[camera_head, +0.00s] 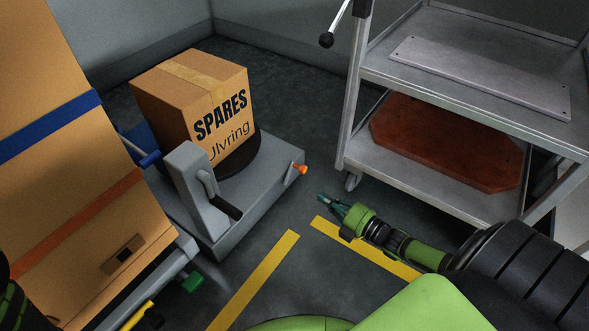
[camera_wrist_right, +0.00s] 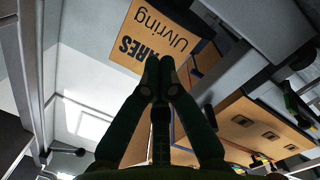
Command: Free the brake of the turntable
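The grey turntable base (camera_head: 262,205) stands on the floor at left of centre in the head view. A dark round plate (camera_head: 250,160) on it carries a cardboard box marked SPARES (camera_head: 190,100). A grey upright housing with a lever (camera_head: 207,183) rises at its front. A small orange-tipped handle (camera_head: 301,169) sticks out at the right edge. Which part is the brake I cannot tell for sure. My right gripper (camera_head: 326,199) is low over the floor, right of the base and apart from it. Its fingertips meet, empty, in the right wrist view (camera_wrist_right: 159,66).
A metal shelf cart (camera_head: 350,135) with a grey plate (camera_head: 480,75) and a reddish-brown board (camera_head: 445,140) stands at right. Tall cardboard with blue and orange straps (camera_head: 60,170) fills the left. Yellow floor lines (camera_head: 258,280) lie in front. Floor between base and cart is clear.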

